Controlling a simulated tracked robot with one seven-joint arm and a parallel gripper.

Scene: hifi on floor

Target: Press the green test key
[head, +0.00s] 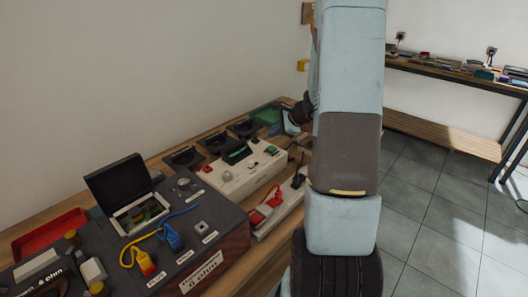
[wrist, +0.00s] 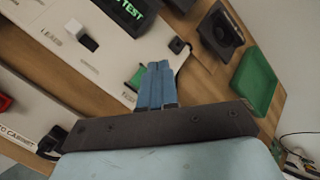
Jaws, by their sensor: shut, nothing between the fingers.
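The green test key (wrist: 138,77) sits on a white instrument panel (wrist: 95,35) in the wrist view, with a partly hidden label below it. It also shows in the head view as a small green key (head: 271,149) at the panel's right end. My gripper (wrist: 160,68) is shut and empty, its blue fingers covering the key's right side in the wrist view. I cannot tell whether the fingertips touch the key or hover above it. A dark display (wrist: 128,12) on the panel reads TEST in green letters. In the head view my arm hides part of the gripper.
A white lever or knob (wrist: 75,32) rises from the panel. A green tray (wrist: 255,82) and black holders (wrist: 219,30) stand behind it. A dark box (head: 190,250) with yellow and blue plugs is at front left. A red connector (head: 265,205) lies on a white strip beside the panel.

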